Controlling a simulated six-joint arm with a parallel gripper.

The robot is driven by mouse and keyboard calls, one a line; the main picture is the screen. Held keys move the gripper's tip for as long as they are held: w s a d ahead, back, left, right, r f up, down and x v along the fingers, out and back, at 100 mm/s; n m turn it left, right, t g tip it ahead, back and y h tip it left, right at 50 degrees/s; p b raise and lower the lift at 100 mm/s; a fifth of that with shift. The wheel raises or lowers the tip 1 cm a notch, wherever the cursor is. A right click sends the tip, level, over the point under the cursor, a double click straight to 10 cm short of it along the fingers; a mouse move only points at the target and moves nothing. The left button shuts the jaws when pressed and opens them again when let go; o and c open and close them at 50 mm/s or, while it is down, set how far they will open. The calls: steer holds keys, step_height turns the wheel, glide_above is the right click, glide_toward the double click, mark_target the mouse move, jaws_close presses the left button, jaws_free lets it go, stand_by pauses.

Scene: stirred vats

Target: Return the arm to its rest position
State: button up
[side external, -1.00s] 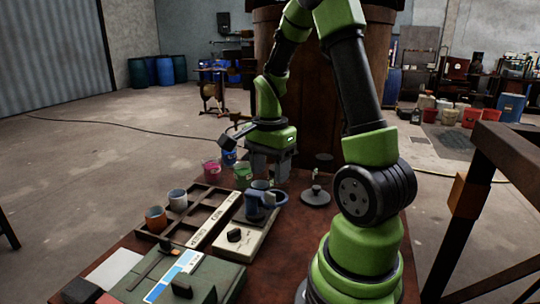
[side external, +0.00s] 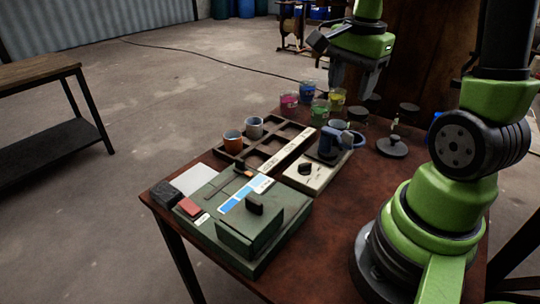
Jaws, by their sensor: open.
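My arm is bent over the far part of the brown table (side external: 335,235). My gripper (side external: 356,90) points down with its fingers apart and nothing between them. It appears to be above the far end of the table, behind the stirring device in this view.
Pink (side external: 289,103), blue (side external: 307,88), green (side external: 320,112) and yellow (side external: 337,97) cups stand near the far edge. A tray (side external: 262,150) holds an orange cup (side external: 233,142) and a grey cup (side external: 254,127). A green box (side external: 250,235) is in front. A round stand (side external: 391,146) is right.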

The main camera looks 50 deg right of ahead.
steer(key=s+a+r+n+t+y, duration=0.1)
steer(key=s+a+r+n+t, duration=0.1)
steer(key=a+n, duration=0.6)
steer(key=s+a+r+n+t+y, duration=0.1)
steer(key=s+a+r+n+t, duration=0.2)
steer(key=a+r+n, duration=0.3)
steer(key=shift+s+a+r+n+t, duration=0.25)
steer(key=shift+a+n+t, duration=0.45)
steer(key=shift+a+n, duration=0.35)
